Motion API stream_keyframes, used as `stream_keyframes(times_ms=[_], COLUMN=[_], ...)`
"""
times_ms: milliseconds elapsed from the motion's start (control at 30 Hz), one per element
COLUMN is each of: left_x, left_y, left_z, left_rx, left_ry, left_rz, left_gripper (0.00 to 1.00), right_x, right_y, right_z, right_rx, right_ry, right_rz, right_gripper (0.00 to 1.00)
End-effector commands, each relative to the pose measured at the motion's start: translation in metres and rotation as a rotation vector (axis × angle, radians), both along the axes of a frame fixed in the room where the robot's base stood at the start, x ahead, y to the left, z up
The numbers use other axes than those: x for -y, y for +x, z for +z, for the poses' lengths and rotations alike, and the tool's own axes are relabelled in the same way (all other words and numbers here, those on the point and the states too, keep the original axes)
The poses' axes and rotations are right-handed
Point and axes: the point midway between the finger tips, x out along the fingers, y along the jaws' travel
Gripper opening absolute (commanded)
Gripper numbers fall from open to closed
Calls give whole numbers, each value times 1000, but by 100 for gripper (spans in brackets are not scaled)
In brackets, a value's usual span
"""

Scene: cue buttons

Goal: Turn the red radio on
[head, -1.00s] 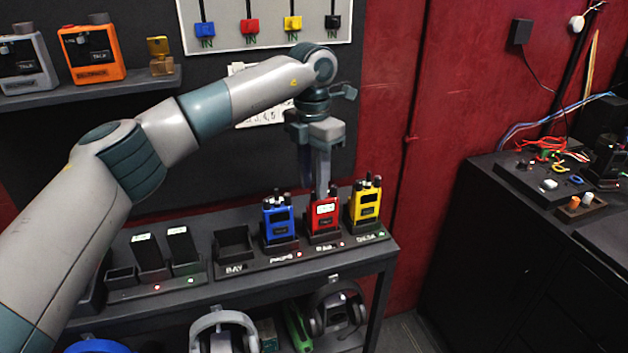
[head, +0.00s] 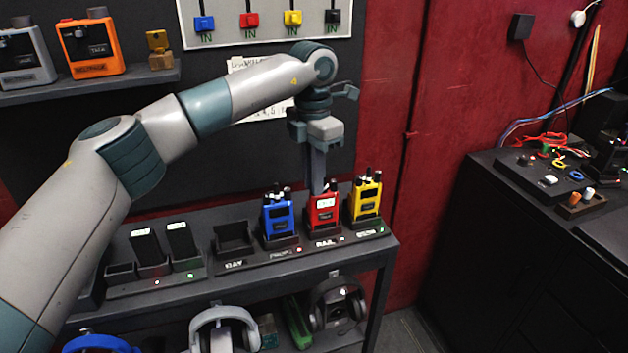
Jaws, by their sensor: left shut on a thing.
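The red radio (head: 324,218) stands upright in a black charging dock on the shelf, between a blue radio (head: 278,219) on its left and a yellow radio (head: 366,204) on its right. Its small screen looks pale. My left gripper (head: 317,190) points straight down at the top of the red radio and is shut on it, at or near its top knob. The fingertips and the knob are too small to tell apart. My right gripper is not in view.
An empty bay (head: 234,240) and a dock with dark handsets (head: 150,249) lie left of the radios. Headphones (head: 222,325) hang below the shelf. An orange radio (head: 90,45) stands on the upper left shelf. A cluttered black cabinet (head: 500,190) stands at right.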

Motion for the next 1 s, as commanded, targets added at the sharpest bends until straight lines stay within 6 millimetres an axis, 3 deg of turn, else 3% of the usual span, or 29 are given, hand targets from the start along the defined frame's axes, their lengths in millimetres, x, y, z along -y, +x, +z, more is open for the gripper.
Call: stream_keyframes(times_ms=[233,567,600,667,1000], left_x=[0,0,0,0,0], left_y=[0,0,0,0,0], left_z=[0,0,0,0,1], left_rx=[1,-1,-1,-1,-1], left_ry=[0,-1,-1,-1,-1], left_rz=[-167,-192,-191,-191,-190], left_gripper=[0,0,16,31,31], right_x=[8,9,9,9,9], right_y=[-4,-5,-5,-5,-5], right_z=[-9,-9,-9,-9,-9], right_rx=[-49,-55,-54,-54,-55], right_ry=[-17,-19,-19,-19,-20], right_rz=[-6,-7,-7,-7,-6], right_gripper=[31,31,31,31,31])
